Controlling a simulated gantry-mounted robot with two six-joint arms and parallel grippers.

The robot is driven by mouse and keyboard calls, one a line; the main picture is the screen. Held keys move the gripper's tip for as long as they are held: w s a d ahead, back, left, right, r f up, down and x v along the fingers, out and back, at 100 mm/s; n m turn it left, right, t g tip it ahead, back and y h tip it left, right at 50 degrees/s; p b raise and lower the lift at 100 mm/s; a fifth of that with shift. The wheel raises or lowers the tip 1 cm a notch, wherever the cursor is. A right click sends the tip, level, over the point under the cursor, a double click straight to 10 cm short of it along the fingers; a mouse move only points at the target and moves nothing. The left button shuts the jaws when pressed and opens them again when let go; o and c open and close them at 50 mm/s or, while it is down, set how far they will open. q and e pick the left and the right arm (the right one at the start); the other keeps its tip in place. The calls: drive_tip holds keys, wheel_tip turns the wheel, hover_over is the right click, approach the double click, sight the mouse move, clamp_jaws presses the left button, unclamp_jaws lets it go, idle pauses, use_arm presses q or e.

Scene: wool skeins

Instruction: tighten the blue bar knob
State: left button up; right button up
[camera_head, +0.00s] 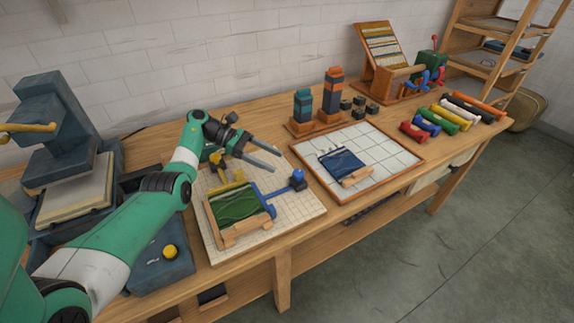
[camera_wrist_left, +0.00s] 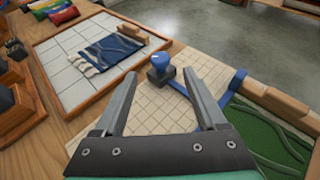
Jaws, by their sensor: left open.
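The blue bar knob (camera_head: 298,175) stands on a dark block at the right end of the blue bar (camera_head: 278,191), on the cream gridded board (camera_head: 304,208). The bar's left end meets the frame with the green woven piece (camera_head: 238,204). My left gripper (camera_head: 277,162) is open and empty, pointing right, a little up and left of the knob in the head view. In the left wrist view the blue knob (camera_wrist_left: 163,59) shows between and just beyond the tips of my open left gripper (camera_wrist_left: 160,76), apart from both fingers. My right gripper is not in view.
A yellow knob (camera_head: 216,158) and yellow bar stand at the back of the gridded board. A tiled tray (camera_head: 390,157) with a blue woven piece (camera_head: 342,163) lies to the right. Stacked towers (camera_head: 334,92) stand behind it. Colored skeins (camera_head: 440,118) lie farther right.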

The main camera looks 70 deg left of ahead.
use_arm(q)
drive_tip(key=v, duration=0.3)
drive_tip(key=shift+s+a+r, duration=0.1)
drive_tip(key=shift+s+a, duration=0.1)
drive_tip(key=shift+s, duration=0.1)
